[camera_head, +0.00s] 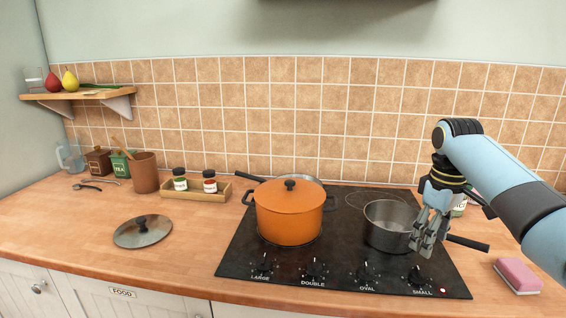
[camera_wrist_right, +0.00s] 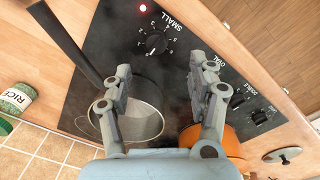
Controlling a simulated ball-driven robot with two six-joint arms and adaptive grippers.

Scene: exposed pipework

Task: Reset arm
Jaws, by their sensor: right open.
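My right gripper (camera_head: 427,232) hangs fingers down over the right side of the black hob, in front of the steel saucepan. In the right wrist view its two fingers (camera_wrist_right: 165,85) are spread apart with nothing between them. The steel saucepan (camera_head: 385,232) stands on the hob with its dark handle pointing right; the gripper covers part of its right side. It also shows in the right wrist view (camera_wrist_right: 145,118), partly behind a finger. Whether the fingers touch the pan cannot be told. My left gripper is not in view.
An orange pot (camera_head: 288,212) with its lid on stands on the hob (camera_head: 335,268). A small red light glows near the SMALL knob. A pink sponge (camera_head: 517,276) lies at the right. A loose lid (camera_head: 142,231) lies on the left counter, where there is free room. A shelf (camera_head: 80,95) hangs upper left.

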